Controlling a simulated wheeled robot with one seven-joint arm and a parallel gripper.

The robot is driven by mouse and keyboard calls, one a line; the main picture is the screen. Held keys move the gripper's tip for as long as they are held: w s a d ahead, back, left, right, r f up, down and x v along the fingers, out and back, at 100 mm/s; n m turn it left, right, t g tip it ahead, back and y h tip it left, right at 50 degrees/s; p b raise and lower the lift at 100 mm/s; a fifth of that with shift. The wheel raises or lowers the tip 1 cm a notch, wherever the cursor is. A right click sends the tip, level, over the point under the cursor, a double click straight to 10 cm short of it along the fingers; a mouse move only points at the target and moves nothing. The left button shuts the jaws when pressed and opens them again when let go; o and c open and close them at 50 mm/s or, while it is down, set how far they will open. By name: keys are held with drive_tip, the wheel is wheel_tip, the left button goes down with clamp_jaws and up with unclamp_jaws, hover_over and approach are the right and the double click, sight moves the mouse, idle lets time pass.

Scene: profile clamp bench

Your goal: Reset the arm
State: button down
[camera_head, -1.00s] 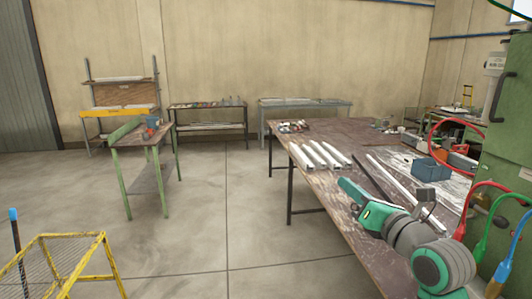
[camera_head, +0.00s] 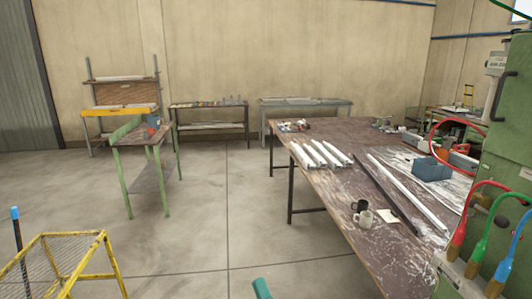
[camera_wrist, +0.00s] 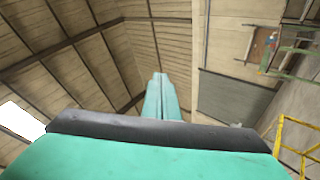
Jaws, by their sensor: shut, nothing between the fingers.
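My gripper (camera_wrist: 160,80) points up the middle of the wrist view, its two teal fingers together with nothing between them. The wrist view shows walls and ceiling behind it, so it is clear of the table. In the head view only a small teal piece of my arm (camera_head: 262,288) shows at the bottom edge, left of the workbench (camera_head: 330,190). The rest of the arm is out of that picture.
A green machine (camera_head: 505,150) stands at right. A yellow frame (camera_head: 70,262) stands lower left. The floor between is open.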

drive_tip(key=s+f+m+g+h, duration=0.3)
drive_tip(key=s+f+m+h, duration=0.3)
drive_tip(key=s+f+m, duration=0.5)
drive_tip(key=s+f+m+g+h, duration=0.4)
drive_tip(key=s+f+m+h, duration=0.2)
drive_tip(key=s+f+m, duration=0.6)
drive_tip(key=s+f, duration=0.4)
drive_tip(key=s, duration=0.5)
drive_tip(key=shift+s+d+f+h, duration=0.2)
drive_tip(key=shift+s+d+h, duration=0.1)
drive_tip(key=shift+h, duration=0.1)
drive_tip(key=shift+w, duration=0.1)
